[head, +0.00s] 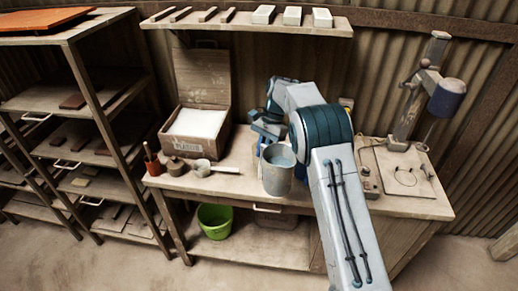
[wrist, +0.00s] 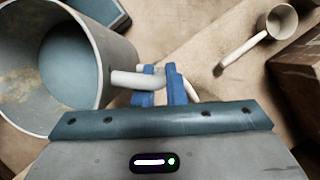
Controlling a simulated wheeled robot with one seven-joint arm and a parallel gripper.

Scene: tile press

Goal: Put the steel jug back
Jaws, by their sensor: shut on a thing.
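The steel jug (head: 278,178) is a grey, open-topped vessel near the front of the workbench, beside my forearm. In the wrist view the jug (wrist: 97,50) fills the upper left, with a blue-grey surface and a brownish patch inside. My gripper (wrist: 160,85) is shut on the jug's handle (wrist: 130,79), with its blue fingers on either side of it. In the head view my gripper (head: 261,148) is partly hidden behind the jug and arm. The jug looks roughly upright; I cannot tell whether its base touches the bench.
A pale ladle (head: 202,168), a small brown pot (head: 177,167) and a red brush cup (head: 153,168) stand left of the jug. An open plaster box (head: 184,147) is behind them. A stand with a blue head (head: 447,97) is at right. A shelf (head: 245,24) hangs above.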

